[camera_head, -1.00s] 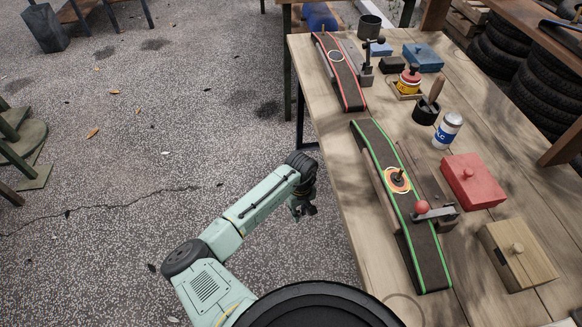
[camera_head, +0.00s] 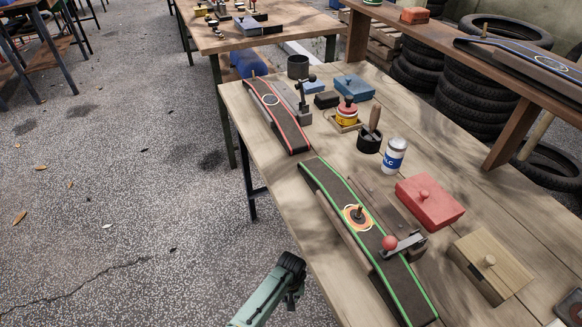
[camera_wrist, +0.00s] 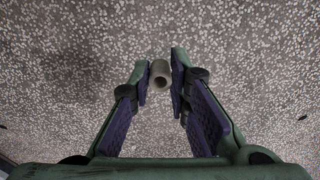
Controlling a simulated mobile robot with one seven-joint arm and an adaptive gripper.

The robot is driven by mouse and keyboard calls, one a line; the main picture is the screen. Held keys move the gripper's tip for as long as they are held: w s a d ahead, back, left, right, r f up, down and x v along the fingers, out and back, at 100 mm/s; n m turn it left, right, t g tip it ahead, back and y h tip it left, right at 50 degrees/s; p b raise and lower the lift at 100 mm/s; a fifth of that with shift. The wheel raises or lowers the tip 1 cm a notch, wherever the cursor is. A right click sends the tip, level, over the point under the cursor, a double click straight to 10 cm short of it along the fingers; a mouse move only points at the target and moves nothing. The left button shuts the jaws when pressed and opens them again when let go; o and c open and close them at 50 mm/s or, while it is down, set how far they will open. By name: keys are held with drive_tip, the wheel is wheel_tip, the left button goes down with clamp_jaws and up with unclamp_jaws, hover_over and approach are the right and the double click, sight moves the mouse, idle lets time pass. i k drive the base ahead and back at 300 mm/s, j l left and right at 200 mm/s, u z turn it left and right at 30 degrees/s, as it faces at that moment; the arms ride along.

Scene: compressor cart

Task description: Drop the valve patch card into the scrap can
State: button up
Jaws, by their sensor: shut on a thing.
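My gripper (camera_wrist: 161,78) is held over the gravel floor in the wrist view. Its purple-padded fingers are shut on a small grey-brown tube-like piece (camera_wrist: 159,74), seen end-on. I cannot tell from its shape whether it is the valve patch card. In the head view my gripper (camera_head: 292,298) is small and dark, left of the table's near edge, and its load does not show. A dark grey open can (camera_head: 298,67), likely the scrap can, stands at the table's far end. An orange-ringed patch with a dark stem (camera_head: 358,217) lies on the green-edged strip (camera_head: 325,183).
The wooden table (camera_head: 470,222) also holds a red-edged strip (camera_head: 278,120), a black cup with a brush (camera_head: 369,143), a white bottle (camera_head: 395,157), a red box (camera_head: 430,202) and a wooden box (camera_head: 490,264). Open floor (camera_head: 120,220) lies to the left.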

sight(293, 80)
drive_tip(key=i+j, duration=2.3)
drive_tip(key=i, duration=0.15)
drive_tip(key=i+j+z, duration=0.1)
drive_tip(key=z, duration=0.4)
drive_tip(key=i+j+z, duration=0.15)
drive_tip(key=z, duration=0.35)
